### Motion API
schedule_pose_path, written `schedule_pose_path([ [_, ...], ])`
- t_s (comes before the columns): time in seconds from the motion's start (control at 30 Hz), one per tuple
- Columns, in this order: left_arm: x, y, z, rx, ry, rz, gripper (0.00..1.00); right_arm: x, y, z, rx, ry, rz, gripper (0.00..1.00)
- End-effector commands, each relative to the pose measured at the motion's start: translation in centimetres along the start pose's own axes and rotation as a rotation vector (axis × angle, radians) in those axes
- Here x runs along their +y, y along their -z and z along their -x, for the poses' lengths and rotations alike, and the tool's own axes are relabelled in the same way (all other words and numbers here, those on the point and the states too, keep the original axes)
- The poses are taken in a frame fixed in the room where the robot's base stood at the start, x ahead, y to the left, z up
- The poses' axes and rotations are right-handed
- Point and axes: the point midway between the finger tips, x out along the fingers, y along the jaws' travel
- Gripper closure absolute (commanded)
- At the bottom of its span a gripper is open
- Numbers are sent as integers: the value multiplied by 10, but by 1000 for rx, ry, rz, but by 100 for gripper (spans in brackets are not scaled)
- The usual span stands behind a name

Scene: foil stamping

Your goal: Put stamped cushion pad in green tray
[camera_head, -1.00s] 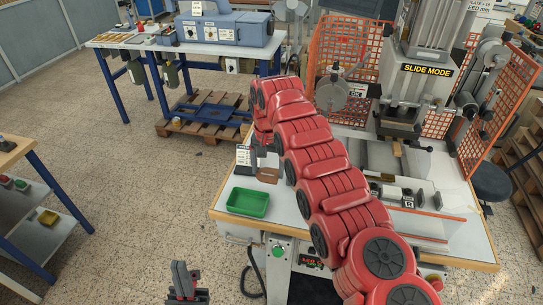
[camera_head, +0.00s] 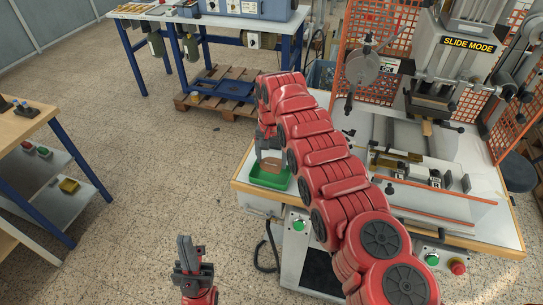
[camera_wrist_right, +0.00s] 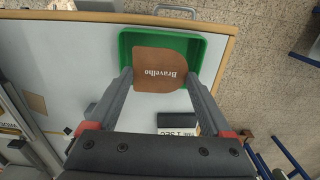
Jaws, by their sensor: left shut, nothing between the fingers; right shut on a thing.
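The stamped cushion pad (camera_wrist_right: 159,60) is a brown piece marked "Bravelho". In the right wrist view it sits between the fingertips of my right gripper (camera_wrist_right: 159,77), which is shut on it. The pad overlaps the green tray (camera_wrist_right: 200,47), over its open inside; its exact height is hard to tell. In the head view the right gripper (camera_head: 270,158) is at the tray (camera_head: 257,180), which stands at the table's left corner, and the pad is mostly hidden. My left gripper (camera_head: 186,248) is shut and empty, off the table at the lower middle.
The stamping press (camera_head: 440,75) stands at the back right of the table, with orange mesh guards (camera_head: 385,50). Another brown piece (camera_wrist_right: 37,103) lies on the table in the wrist view. A small sign (camera_wrist_right: 178,131) stands near the tray. A side bench (camera_head: 30,130) is at the left.

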Motion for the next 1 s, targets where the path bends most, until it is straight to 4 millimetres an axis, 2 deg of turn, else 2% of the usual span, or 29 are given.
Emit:
schedule_pose_path([
  [0.03,0,-1,8,0,0,0,100,0,0,-8,0,0,1,75],
  [0.1,0,-2,10,0,0,0,100,0,0,-11,0,0,1,75],
  [0.43,0,-2,10,0,0,0,100,0,0,-11,1,1,0,75],
  [0.47,0,-2,10,0,0,0,100,0,0,-11,1,1,0,13],
  [0.53,0,-2,10,0,0,0,100,0,0,-11,1,1,0,0],
  [0.83,0,-2,9,0,0,0,100,0,0,-9,1,1,-1,0],
  [1.0,0,0,2,0,0,0,100,0,1,5,2,2,-1,0],
])
